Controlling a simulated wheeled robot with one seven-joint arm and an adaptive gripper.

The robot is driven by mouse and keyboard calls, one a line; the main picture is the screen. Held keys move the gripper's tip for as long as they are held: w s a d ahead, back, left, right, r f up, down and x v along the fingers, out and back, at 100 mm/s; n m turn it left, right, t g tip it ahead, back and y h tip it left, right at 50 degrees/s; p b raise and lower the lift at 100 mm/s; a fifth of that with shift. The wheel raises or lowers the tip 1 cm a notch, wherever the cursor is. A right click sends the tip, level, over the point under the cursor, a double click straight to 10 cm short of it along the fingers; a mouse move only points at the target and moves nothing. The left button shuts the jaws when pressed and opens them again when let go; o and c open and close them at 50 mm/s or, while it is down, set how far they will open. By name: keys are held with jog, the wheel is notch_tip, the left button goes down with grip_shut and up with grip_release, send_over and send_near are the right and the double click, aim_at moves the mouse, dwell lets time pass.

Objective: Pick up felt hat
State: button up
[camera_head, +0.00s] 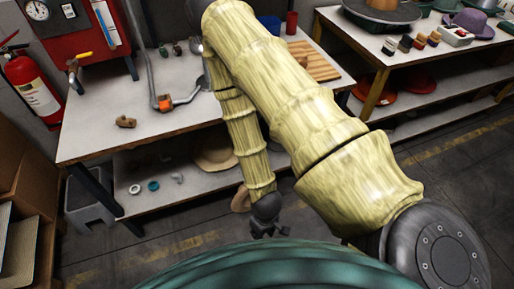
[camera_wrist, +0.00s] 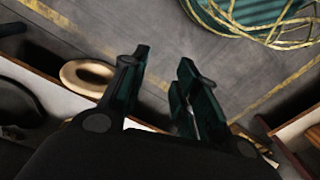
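My gripper (camera_head: 270,234) hangs low in front of the workbench in the head view. In the wrist view its two dark green fingers (camera_wrist: 165,62) are apart with only floor between them. A tan brimmed hat (camera_head: 214,153) lies on the bench's lower shelf, partly hidden by my arm. Another tan brim-like piece (camera_head: 240,199) shows beside my arm, mostly hidden. In the wrist view a tan hat (camera_wrist: 88,77) lies left of the fingers, not touched. A purple hat (camera_head: 470,22) stands on the right table. I cannot tell which hat is the felt one.
The workbench (camera_head: 95,137) carries tools and a striped wooden board (camera_head: 314,62). Orange-red hats (camera_head: 372,90) lie on the right table's lower shelf. A fire extinguisher (camera_head: 32,85) and grey bin (camera_head: 90,207) are at left. The floor (camera_head: 175,243) before the bench is mostly clear.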

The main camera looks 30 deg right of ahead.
jog(key=w+d+f+n+b, duration=0.3)
jog(key=w+f+n+b, duration=0.1)
jog(key=w+f+b, duration=0.55)
jog(key=w+d+f+n+b, duration=0.4)
jog(key=w+f+b, duration=0.3)
jog(key=w+b, duration=0.45)
jog(key=w+d+f+n+b, duration=0.2)
jog(key=w+d+n+b, duration=0.2)
jog(key=w+d+b, duration=0.5)
jog(key=w+d+f+n+b, duration=0.3)
jog(key=w+d+n+b, duration=0.1)
jog(key=b, duration=1)
notch_tip(320, 180, down, 5)
jog(key=shift+w+d+r+b, duration=0.1)
jog(key=shift+w+b, duration=0.05)
jog(key=shift+b, duration=0.8)
jog(key=shift+w+f+b, duration=0.1)
jog(key=shift+f+b, duration=1.85)
jog(key=shift+f, duration=0.7)
jog(key=shift+r, duration=0.1)
grip_shut()
